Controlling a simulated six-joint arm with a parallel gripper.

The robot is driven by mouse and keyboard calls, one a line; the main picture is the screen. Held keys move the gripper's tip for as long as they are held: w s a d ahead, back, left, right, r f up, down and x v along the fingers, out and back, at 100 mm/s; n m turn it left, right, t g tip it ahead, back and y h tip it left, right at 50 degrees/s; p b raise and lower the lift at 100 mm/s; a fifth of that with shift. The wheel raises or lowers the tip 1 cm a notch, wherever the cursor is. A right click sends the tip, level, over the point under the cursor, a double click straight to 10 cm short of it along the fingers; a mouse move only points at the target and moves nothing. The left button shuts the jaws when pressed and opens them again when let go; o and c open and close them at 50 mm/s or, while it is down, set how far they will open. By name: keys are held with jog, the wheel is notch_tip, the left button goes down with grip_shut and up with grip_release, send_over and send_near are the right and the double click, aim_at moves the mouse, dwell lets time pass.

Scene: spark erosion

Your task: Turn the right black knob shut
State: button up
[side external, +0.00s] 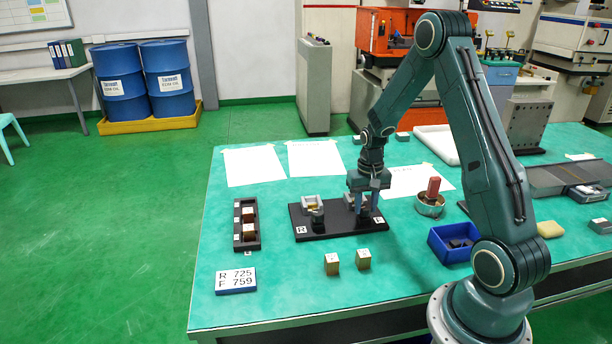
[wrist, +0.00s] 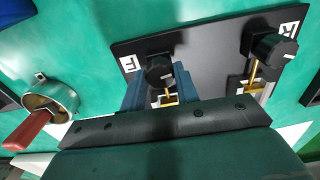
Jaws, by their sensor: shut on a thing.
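A black plate (side external: 342,226) on the teal table carries two small vises with black knobs at their front. My gripper (side external: 362,212) is lowered over the right vise in the side view. In the wrist view its blue fingers sit on both sides of the right black knob (wrist: 159,70), beside the F label (wrist: 129,63), and my gripper (wrist: 160,82) is shut on it. The left black knob (side external: 317,214) stands free; in the wrist view it is at the right (wrist: 275,49), beside the R label. The fingers mostly hide the right knob in the side view.
A metal cup with a red-handled tool (side external: 430,205) and a blue bin (side external: 452,243) stand right of the plate. Two brass blocks (side external: 347,262) sit in front.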

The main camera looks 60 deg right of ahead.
aim_at(365, 207)
jog(key=m, duration=0.5)
jog(key=shift+m, duration=0.4)
jog(key=o, duration=1)
jog(key=shift+c, duration=0.2)
jog(key=shift+r, duration=0.15)
notch_tip(365, 207, up, 14)
jog(key=shift+f, duration=0.2)
